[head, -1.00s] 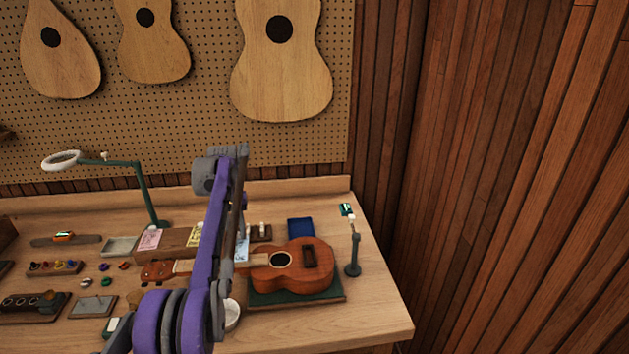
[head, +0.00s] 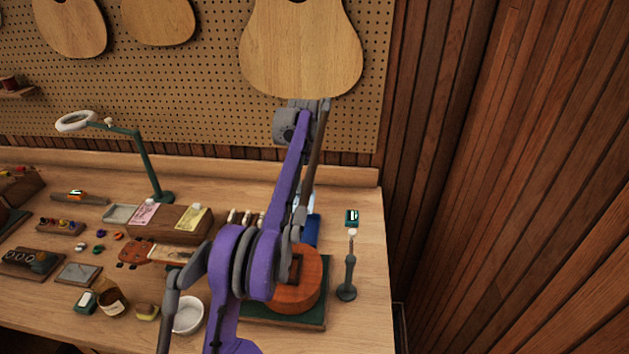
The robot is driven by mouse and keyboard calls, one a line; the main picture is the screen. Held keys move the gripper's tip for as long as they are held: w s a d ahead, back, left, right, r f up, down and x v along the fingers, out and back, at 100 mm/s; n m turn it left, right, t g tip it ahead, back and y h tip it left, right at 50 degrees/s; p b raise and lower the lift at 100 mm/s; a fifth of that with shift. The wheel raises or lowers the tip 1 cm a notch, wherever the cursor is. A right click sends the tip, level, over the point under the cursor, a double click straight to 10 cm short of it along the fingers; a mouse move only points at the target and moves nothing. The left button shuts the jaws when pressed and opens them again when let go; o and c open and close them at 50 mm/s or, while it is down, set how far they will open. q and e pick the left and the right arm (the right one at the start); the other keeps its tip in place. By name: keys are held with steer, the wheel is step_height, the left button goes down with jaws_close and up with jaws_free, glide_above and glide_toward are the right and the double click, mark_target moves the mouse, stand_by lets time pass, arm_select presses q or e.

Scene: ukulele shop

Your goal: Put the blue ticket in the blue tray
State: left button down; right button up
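The blue tray (head: 313,232) lies at the back right of the bench, partly hidden behind my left arm. The light blue ticket (head: 309,198) shows as a pale sliver beside the arm, just above the tray in the picture. My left arm rises from below, bends at the top and reaches down over the tray. Its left gripper (head: 302,205) is mostly hidden by the arm links; it seems shut on the ticket, since the ticket has moved with it. I cannot tell whether the ticket touches the tray. My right gripper is not in view.
A wooden block (head: 170,226) holds a pink ticket (head: 144,213) and a yellow ticket (head: 191,217). A ukulele (head: 296,292) lies on a green mat in front of the tray. A small stand (head: 348,275) is to the right. A green lamp (head: 150,165) stands at the back left.

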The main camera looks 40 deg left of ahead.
arm_select(q)
steer(key=shift+s+a+r, duration=0.1)
steer(key=shift+s, duration=0.2)
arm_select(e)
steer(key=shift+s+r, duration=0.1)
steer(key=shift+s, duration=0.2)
arm_select(q)
steer(key=shift+r+p, duration=0.2)
steer(key=shift+p, duration=0.3)
steer(key=shift+w+f, duration=0.1)
steer(key=shift+f, duration=0.05)
steer(key=shift+w+f, duration=0.15)
steer(key=shift+f, duration=0.3)
steer(key=shift+s+f+b, duration=0.25)
steer(key=shift+f+b, duration=0.35)
steer(key=shift+f, duration=0.2)
steer(key=b, duration=0.3)
glide_above(305, 225)
steer(key=shift+f, duration=3.05)
steer(key=shift+f+b, duration=0.95)
steer(key=shift+f, duration=1.15)
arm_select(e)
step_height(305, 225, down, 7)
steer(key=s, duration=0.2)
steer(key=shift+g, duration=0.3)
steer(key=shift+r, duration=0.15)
